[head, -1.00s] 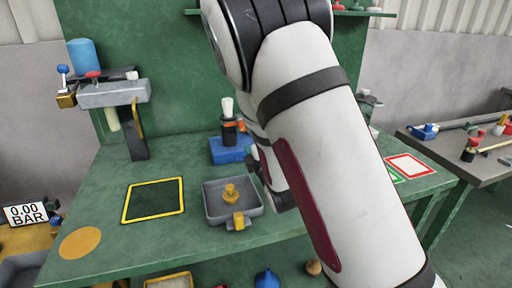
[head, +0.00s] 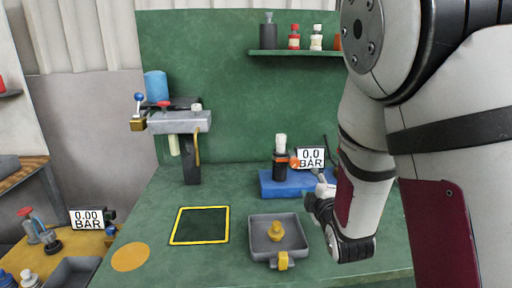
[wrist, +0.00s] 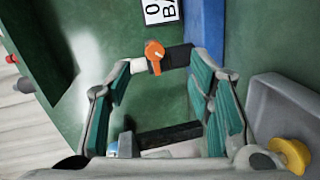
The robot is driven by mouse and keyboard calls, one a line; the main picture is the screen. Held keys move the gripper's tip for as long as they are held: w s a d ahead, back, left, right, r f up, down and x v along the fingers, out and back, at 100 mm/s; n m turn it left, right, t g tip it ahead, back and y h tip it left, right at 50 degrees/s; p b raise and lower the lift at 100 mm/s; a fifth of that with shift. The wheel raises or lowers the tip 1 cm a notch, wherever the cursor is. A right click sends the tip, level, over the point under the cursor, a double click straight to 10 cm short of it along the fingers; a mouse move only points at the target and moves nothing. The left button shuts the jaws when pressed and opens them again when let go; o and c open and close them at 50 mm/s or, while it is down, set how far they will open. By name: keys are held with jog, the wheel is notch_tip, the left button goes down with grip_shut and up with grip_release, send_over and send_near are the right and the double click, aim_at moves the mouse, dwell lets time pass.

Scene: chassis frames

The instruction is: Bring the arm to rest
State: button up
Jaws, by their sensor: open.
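My gripper (head: 318,207) is at the right of the green bench in the head view, beside the blue block and partly hidden by my arm. In the wrist view my gripper (wrist: 160,85) has its two green-padded fingers spread apart, with nothing held between them. Beyond the fingertips is a black and white fitting with an orange knob (wrist: 154,52). In the head view this fitting (head: 281,160) stands upright at the blue block (head: 275,185). My arm fills the right side of the head view.
A grey tray (head: 258,227) with a yellow knob (head: 276,232) lies left of my gripper. A yellow-framed dark square (head: 201,226) and an orange disc (head: 130,257) mark the bench. A grey clamp stand (head: 192,150) rises at the back left. A gauge (head: 311,157) stands behind my gripper.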

jog(key=s+r+m+g+p, duration=0.2)
jog(key=s+r+m+g, duration=0.2)
jog(key=s, duration=0.8)
jog(key=s+r+m+g+p, duration=0.2)
jog(key=s+r+m+g, duration=0.2)
jog(key=s, duration=0.9)
jog(key=s+a+r+m+g+p, duration=0.1)
jog(key=s+r+m+g+p, duration=0.2)
jog(key=s, duration=1)
notch_tip(320, 180, up, 4)
jog(key=m, duration=0.4)
jog(key=shift+f+m+g+y, duration=0.25)
jog(key=shift+m+g+y, duration=0.05)
jog(key=shift+g+y, duration=0.1)
